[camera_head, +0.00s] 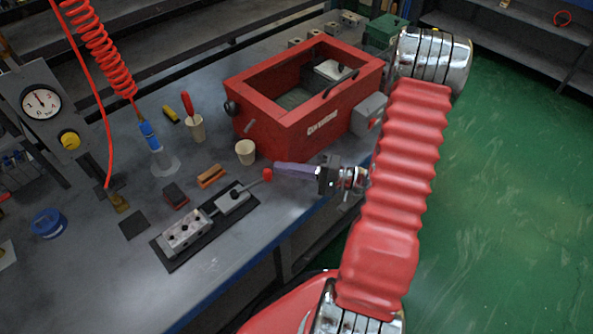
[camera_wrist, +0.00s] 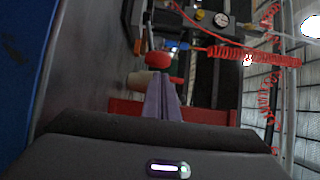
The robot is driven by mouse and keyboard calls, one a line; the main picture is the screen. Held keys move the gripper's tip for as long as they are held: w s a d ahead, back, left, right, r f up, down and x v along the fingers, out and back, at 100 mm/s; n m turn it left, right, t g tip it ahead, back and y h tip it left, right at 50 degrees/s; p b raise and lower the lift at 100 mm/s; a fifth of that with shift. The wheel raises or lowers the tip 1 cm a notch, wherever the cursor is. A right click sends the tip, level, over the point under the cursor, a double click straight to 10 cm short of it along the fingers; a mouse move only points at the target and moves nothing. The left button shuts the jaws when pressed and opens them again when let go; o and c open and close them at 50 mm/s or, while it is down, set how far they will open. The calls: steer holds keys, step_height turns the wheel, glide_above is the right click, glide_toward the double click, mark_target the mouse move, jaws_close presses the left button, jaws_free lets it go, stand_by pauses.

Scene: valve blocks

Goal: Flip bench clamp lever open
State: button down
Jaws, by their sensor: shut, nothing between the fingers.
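The bench clamp (camera_head: 233,198) sits on a dark plate beside a grey valve block (camera_head: 186,233). Its thin lever (camera_head: 255,184) slants up to the right from the clamp and ends in a red knob (camera_head: 267,174). My gripper (camera_head: 277,168) comes in from the right with its purple fingers shut and empty. The fingertips are close to the knob; I cannot tell whether they touch it. In the wrist view the red knob (camera_wrist: 158,59) shows just beyond the tips of the shut fingers (camera_wrist: 163,82).
A red open-topped box (camera_head: 311,124) stands behind my gripper. A beige cup (camera_head: 245,152), another cup holding a red-handled tool (camera_head: 195,128), and brown and dark blocks (camera_head: 211,176) stand near the clamp. A coiled red hose (camera_head: 108,55) hangs at the left. The bench's blue front edge is close.

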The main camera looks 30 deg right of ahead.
steer(key=shift+x, duration=1.05)
steer(key=shift+a, duration=0.25)
steer(key=shift+d, duration=0.2)
steer(key=shift+s, duration=0.1)
steer(key=shift+s, duration=0.1)
